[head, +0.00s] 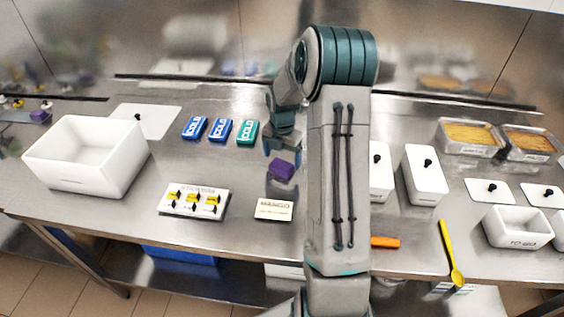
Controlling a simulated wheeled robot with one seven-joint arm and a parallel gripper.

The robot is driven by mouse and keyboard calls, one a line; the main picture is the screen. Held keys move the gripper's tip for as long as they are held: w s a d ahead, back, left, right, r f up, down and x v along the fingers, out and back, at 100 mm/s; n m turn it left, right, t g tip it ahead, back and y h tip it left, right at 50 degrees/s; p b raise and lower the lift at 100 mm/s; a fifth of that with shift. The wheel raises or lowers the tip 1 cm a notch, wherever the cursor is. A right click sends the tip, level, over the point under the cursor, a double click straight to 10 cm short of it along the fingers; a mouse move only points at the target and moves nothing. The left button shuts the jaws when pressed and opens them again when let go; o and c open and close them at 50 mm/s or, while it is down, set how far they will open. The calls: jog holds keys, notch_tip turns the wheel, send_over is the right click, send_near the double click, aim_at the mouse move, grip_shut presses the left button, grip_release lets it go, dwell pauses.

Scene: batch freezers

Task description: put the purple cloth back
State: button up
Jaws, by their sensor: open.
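The purple cloth (281,170) is a small folded block on the steel counter, left of my arm and behind a small label card. My gripper (281,150) points down just behind and above the cloth. Its jaws are open with nothing held between them. I cannot tell whether a fingertip touches the cloth. My large arm link hides the middle of the counter to the right.
A white bin (88,158), blue cold packs (220,131) with a teal one, and a white switch panel (193,200) stand left. The label card (273,210) lies in front. White lidded tubs (425,175), a yellow spoon (451,253) and metal pans (468,138) are right.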

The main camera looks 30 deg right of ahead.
aim_at(282, 165)
notch_tip(282, 165, up, 8)
jog(key=s+a+r+m, duration=0.6)
jog(key=r, duration=0.1)
jog(key=s+a+r+m+t, duration=0.1)
jog(key=s+a+m, duration=0.4)
jog(key=s+m, duration=0.4)
jog(key=s+a+r+m+t, duration=0.1)
jog(key=s+a+m+t, duration=0.1)
jog(key=s+a+m, duration=0.3)
jog(key=s+m, duration=0.4)
jog(key=s, duration=0.2)
jog(key=shift+r+m+b, duration=0.25)
jog(key=shift+m+b, duration=0.05)
jog(key=shift+b, duration=0.05)
